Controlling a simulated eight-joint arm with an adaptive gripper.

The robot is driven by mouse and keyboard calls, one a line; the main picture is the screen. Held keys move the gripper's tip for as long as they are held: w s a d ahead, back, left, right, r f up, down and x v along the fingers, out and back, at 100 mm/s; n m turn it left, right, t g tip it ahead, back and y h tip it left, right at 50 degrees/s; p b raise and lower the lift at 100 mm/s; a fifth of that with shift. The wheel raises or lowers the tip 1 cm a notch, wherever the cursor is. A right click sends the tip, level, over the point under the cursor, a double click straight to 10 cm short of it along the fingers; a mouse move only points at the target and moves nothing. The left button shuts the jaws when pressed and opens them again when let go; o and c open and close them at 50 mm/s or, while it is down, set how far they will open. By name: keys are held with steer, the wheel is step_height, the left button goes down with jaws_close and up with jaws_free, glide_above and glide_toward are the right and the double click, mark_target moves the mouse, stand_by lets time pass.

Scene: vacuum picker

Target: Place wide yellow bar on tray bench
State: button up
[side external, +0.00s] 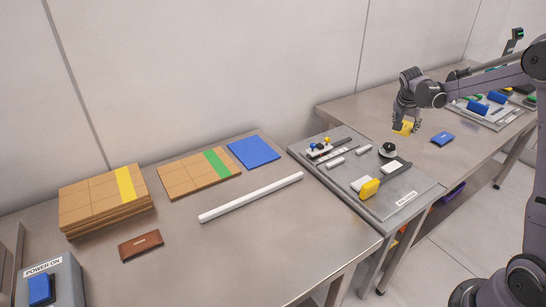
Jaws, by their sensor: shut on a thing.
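The wide yellow bar (403,129) is a small yellow block in my gripper's jaws. My gripper (406,120) points down at the right-hand bench (380,112) and is shut on the bar. The fingers hide part of the bar. I cannot tell whether its lower edge touches the bench top or hangs just above it. A flat blue piece (442,139) lies on the bench to the right of the bar.
A grey panel (408,213) with fittings and a yellow-ended part (369,189) lies nearer. A tray (497,124) with blue cylinders (477,107) is at the far right. The left-hand bench holds tan boards (95,203), a blue sheet (253,152) and a white rod (250,197).

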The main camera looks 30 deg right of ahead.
steer(key=w+a+n+t+y, duration=0.2)
steer(key=a+n, duration=0.5)
steer(key=a, duration=1.1)
steer(key=s+a+n+g+y, duration=0.1)
steer(key=s+a+n+y, duration=0.25)
steer(key=a+n, duration=0.35)
steer(key=s+a+f+n+g+y, duration=0.1)
steer(key=s+a+n+g+y, duration=0.2)
steer(key=a+n, duration=0.5)
steer(key=s+a+n+y, duration=0.3)
steer(key=a+n+y, duration=0.1)
steer(key=n, duration=0.6)
steer(key=w+a+f, duration=0.1)
steer(key=a+f, duration=0.1)
steer(key=a, duration=0.1)
steer(key=w+a+f, duration=0.1)
steer(key=a+f, duration=0.1)
steer(key=a, duration=0.2)
steer(key=w+a+f, duration=0.1)
steer(key=a+f, duration=0.1)
steer(key=a, duration=0.2)
steer(key=shift+a+f, duration=0.2)
steer(key=shift+f, duration=0.15)
steer(key=shift+a+f, duration=0.1)
steer(key=shift+f, duration=2)
steer(key=shift+f, duration=0.1)
steer(key=o, duration=1.1)
steer(key=shift+o, duration=0.2)
